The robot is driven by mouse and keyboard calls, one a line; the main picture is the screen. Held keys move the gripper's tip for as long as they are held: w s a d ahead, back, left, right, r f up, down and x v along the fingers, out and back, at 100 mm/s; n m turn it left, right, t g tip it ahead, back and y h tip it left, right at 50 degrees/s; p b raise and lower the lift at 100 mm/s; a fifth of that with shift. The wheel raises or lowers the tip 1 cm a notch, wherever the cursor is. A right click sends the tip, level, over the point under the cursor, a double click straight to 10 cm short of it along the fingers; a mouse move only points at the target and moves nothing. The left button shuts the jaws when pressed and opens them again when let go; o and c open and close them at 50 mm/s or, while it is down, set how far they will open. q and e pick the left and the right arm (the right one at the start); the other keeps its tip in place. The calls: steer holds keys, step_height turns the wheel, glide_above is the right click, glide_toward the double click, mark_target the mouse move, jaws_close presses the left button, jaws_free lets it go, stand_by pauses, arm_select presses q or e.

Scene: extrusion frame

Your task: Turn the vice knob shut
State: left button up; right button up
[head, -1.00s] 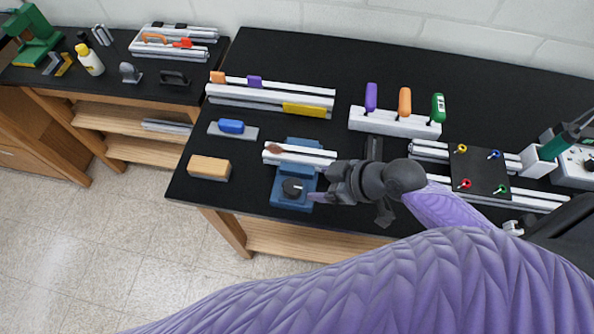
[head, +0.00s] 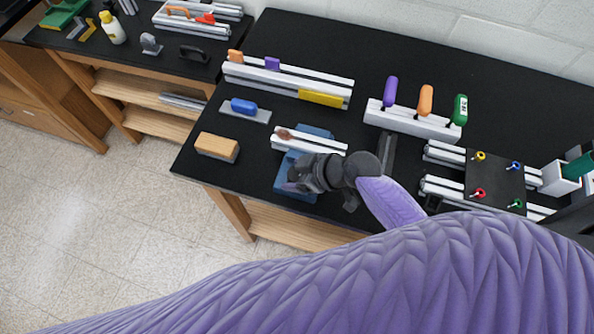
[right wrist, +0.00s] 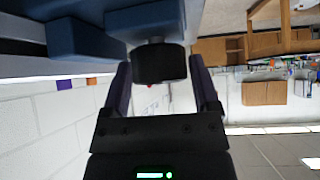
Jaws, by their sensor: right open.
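The blue vice (head: 294,191) stands near the front edge of the black table, with a silver extrusion bar (head: 322,147) lying across it. My right gripper (head: 294,176) is over the front of the vice and hides the knob in the head view. In the right wrist view the dark knob (right wrist: 160,65) sits between the two open fingers of my right gripper (right wrist: 163,78), with a gap visible at each side. The vice's blue body (right wrist: 85,42) is beyond it. My left gripper is not in view.
A wooden block (head: 217,147) and a blue-handled tool (head: 244,106) lie left of the vice. A rack with purple, orange and green handles (head: 412,121) stands behind to the right. A black plate with coloured knobs (head: 495,180) is further right. The table's front edge is close.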

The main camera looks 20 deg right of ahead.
steer(key=c, duration=1)
steer(key=shift+r+m+t+h+p, duration=0.25)
steer(key=shift+m+t+h+p, duration=0.15)
steer(key=shift+m+p, duration=0.55)
steer(key=shift+f, duration=0.25)
steer(key=o, duration=1)
